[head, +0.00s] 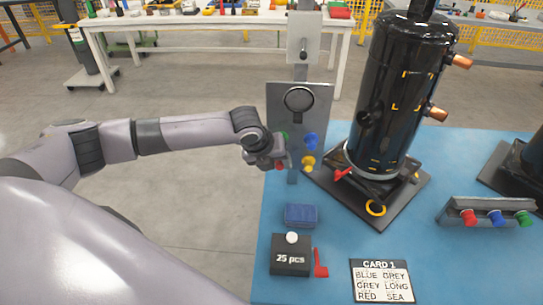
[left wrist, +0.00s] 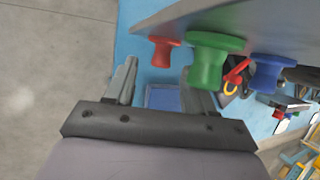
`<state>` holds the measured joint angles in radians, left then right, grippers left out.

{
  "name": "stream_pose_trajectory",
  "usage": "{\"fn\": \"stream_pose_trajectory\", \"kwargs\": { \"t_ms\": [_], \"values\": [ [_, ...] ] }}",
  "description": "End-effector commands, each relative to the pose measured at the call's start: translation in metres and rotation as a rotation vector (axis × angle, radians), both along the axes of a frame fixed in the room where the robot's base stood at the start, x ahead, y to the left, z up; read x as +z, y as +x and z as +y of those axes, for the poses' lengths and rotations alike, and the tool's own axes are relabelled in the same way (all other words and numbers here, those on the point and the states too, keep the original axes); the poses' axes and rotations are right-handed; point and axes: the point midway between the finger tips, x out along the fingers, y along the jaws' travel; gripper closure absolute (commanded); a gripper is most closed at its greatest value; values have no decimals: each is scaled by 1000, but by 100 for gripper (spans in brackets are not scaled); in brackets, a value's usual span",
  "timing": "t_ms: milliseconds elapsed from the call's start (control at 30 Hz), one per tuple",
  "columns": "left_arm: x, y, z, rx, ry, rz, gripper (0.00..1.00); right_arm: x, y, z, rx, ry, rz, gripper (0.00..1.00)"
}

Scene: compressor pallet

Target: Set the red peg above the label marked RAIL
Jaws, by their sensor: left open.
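A grey upright panel (head: 318,120) carries a green peg (left wrist: 209,62), a blue peg (head: 311,141), a yellow peg (head: 308,162) and a red peg (left wrist: 165,51). The red peg is largely hidden by my left gripper in the head view. My left gripper (head: 273,161) is at the panel's lower left. In the left wrist view its two fingers (left wrist: 164,78) are apart and empty, with the red peg just beyond them. Another red peg (head: 467,217) sits in a rack at the right. I cannot make out any label reading RAIL. My right gripper is out of view.
A black compressor (head: 407,90) stands on the blue table (head: 395,225) right of the panel. A blue block (head: 300,215), a box marked 25 pcs (head: 290,258), a red tool (head: 320,265) and a card (head: 381,281) lie in front. The grey rack (head: 440,216) also holds blue and green pegs.

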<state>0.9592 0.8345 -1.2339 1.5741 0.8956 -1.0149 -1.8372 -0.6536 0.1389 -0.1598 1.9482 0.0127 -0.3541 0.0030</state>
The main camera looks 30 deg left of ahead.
Motion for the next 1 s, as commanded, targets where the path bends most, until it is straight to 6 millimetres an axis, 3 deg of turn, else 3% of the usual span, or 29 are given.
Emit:
{"fn": "stream_pose_trajectory", "kwargs": {
  "t_ms": [200, 533, 567, 700, 767, 800, 867, 1000],
  "values": [
    [-16, 8, -2, -1, 0, 0, 46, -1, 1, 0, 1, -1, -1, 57],
    [-18, 10, -2, -1, 0, 0, 46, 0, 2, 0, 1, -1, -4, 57],
    [-19, 10, -2, -1, 0, 0, 52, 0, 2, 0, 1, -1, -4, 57],
    [-18, 10, -2, -1, 0, 0, 98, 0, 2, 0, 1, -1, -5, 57],
    [-18, 10, -2, -1, 0, 0, 100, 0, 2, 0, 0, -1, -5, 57],
    [-18, 10, -2, -1, 0, 0, 83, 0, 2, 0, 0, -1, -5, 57],
    [-18, 10, -2, -1, 0, 0, 100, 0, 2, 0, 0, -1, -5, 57],
    [-18, 10, -2, -1, 0, 0, 100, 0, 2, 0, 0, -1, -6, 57]
  ]
}}
